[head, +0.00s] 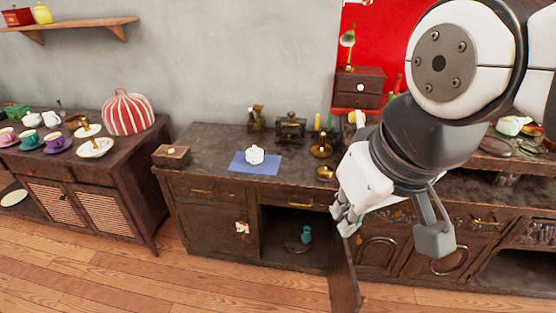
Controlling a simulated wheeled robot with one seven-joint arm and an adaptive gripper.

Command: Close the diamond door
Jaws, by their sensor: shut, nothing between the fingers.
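An open dark wooden door (344,278) stands out from the middle cabinet, seen nearly edge-on. It is hinged at the right side of an open compartment (275,225); any diamond mark on its face cannot be made out. Inside the compartment a teal vase-like object (305,235) stands near a dark round dish. My arm hides part of the counter and cabinet front.
The counter (215,150) holds a white teapot (255,154) on a blue cloth (240,164), a small wooden box (171,155) and brass items. A left cabinet (110,175) carries cups and a striped tea cosy (127,112). The wooden floor (220,280) left of the door is clear.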

